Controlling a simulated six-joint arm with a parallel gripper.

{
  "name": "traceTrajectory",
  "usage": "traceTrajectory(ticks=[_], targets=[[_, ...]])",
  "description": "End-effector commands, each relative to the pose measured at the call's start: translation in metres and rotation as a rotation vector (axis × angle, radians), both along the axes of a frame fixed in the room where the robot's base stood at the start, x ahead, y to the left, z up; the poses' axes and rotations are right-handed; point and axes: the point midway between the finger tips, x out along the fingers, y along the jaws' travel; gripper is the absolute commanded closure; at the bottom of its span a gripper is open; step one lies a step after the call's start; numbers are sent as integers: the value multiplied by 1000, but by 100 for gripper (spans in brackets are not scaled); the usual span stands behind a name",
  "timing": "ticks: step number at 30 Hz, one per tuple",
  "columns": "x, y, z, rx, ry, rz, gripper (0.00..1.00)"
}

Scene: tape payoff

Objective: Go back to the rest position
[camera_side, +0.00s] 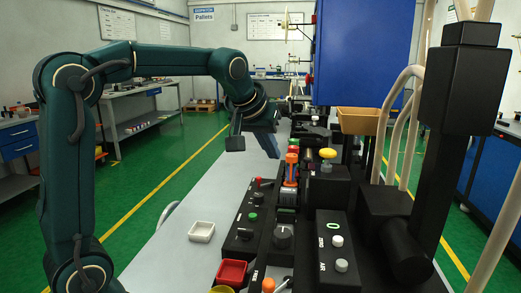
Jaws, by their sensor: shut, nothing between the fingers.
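My gripper (251,143) hangs from the wrist of my green arm in the middle of the side view. It points down and stays above the pale bench (190,258), apart from it. The jaws are shut with nothing between them. The gripper is to the left of the orange-capped part (291,160) on the machine. The fingertips are small and dark here, and part of the machine lies behind them.
A blue cabinet (362,50) and black column (462,100) rise on the right. The bench's left strip is mostly clear.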

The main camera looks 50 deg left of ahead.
Motion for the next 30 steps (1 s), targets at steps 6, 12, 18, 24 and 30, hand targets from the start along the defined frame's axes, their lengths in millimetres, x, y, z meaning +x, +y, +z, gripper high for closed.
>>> traceTrajectory(ticks=[6, 12, 18, 24, 30], targets=[[-67, -52, 8, 8, -5, -160, 100], [-133, -86, -16, 15, 29, -314, 100], [-184, -103, -59, 19, 109, -439, 100], [-203, -107, -85, 18, 197, -499, 100], [-202, -106, -83, 26, 195, -509, 100]])
